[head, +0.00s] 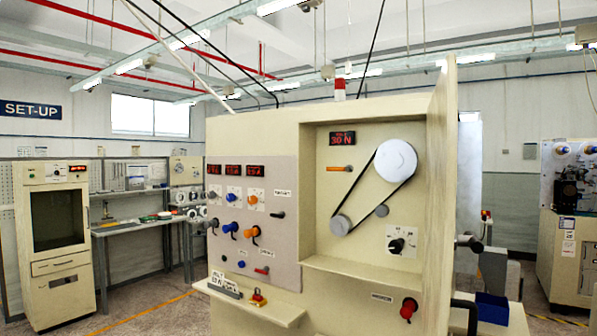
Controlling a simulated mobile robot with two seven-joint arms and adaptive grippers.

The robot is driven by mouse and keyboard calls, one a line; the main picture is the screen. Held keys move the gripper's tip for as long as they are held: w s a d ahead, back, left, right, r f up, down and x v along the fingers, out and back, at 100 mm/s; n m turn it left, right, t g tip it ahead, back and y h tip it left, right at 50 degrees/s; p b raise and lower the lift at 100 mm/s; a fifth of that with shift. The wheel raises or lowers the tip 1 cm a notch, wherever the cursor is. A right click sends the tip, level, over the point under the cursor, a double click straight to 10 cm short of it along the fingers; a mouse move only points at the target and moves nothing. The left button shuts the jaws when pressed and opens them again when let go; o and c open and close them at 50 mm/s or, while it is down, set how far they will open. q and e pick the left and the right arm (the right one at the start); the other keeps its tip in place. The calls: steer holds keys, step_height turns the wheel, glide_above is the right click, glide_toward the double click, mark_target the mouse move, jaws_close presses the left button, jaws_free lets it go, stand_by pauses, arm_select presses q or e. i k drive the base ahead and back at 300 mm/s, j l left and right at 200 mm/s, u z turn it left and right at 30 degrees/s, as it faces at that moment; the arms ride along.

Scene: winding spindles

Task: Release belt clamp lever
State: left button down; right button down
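A cream machine cabinet (320,120) stands ahead. Its recess holds a black belt (360,180) looped around a large white pulley (396,160) and a smaller grey pulley (341,225), with a grey roller (382,211) beside it. Below the pulleys is a white plate with a black lever knob (397,245). An orange bar-like handle (341,168) lies about level at the recess's upper left, under a red display reading 30 N (342,139). Labels are too small to read, so I cannot tell which of these is the clamp lever. Neither gripper shows.
The left panel carries several coloured knobs and a dark lever (277,214). A shelf (270,307) with a red-and-yellow button (257,297) juts out below. A red knob (408,308) sits lower right. An open door panel (441,190) edges the recess's right side.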

mark_target(335, 169)
steer(key=j+u, duration=0.45)
steer(key=i, duration=1)
